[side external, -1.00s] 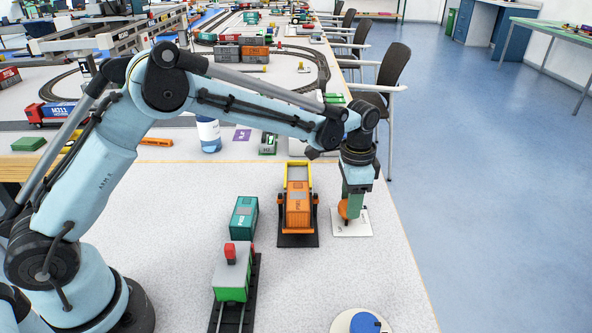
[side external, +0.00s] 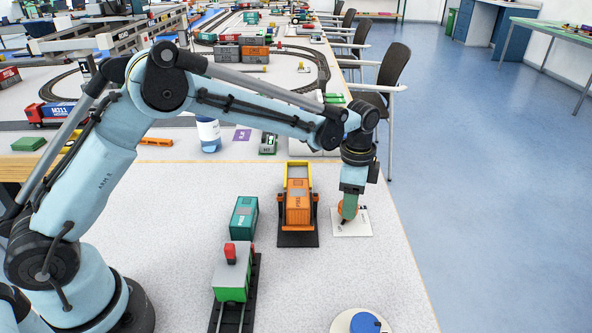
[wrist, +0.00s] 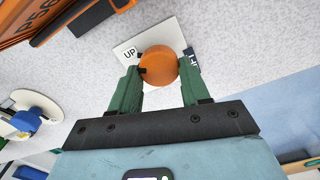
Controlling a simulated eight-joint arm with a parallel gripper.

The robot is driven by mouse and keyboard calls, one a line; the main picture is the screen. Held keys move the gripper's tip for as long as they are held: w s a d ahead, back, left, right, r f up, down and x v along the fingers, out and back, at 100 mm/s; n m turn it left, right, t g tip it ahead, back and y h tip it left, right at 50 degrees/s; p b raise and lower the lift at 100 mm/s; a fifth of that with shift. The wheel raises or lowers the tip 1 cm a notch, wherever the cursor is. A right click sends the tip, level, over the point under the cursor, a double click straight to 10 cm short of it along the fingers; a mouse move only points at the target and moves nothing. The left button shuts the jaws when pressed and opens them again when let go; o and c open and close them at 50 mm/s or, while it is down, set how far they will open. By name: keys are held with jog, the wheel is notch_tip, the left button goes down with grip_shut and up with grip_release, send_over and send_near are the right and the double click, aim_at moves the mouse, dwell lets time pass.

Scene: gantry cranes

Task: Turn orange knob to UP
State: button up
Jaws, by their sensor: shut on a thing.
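The orange knob (wrist: 158,66) sits on a white plate (wrist: 168,33) with a white UP label (wrist: 130,53) at its left and a dark label (wrist: 192,59) at its right. A small dark mark shows on the knob's left edge, just below the UP label. My gripper (wrist: 158,84) has its green fingers on either side of the knob, shut on it. In the side view my gripper (side external: 349,206) points straight down over the plate (side external: 359,226) and partly hides the knob.
An orange container in an orange and yellow holder (side external: 298,205) stands close left of the plate. A teal container (side external: 244,218) and a green-and-grey locomotive (side external: 231,277) are further left. A blue knob on a round base (side external: 365,323) is nearer the camera. The table's right edge is close.

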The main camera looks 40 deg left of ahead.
jog(key=o, duration=1.1)
jog(key=shift+c, duration=0.2)
notch_tip(320, 180, up, 12)
jog(key=shift+r, duration=0.1)
jog(key=s+a+r+n+t, duration=0.4)
jog(key=s+a+n, duration=0.25)
jog(key=s, duration=0.35)
jog(key=s+a+f+n+t, duration=0.1)
jog(key=s+a+f+n, duration=0.1)
jog(key=s, duration=0.3)
jog(key=s+a+f+n+t, duration=0.2)
jog(key=s+f+n, duration=0.1)
jog(key=s, duration=0.2)
jog(key=shift+s+a+f+n, duration=0.2)
jog(key=shift+a+n, duration=0.15)
jog(key=shift+a, duration=0.05)
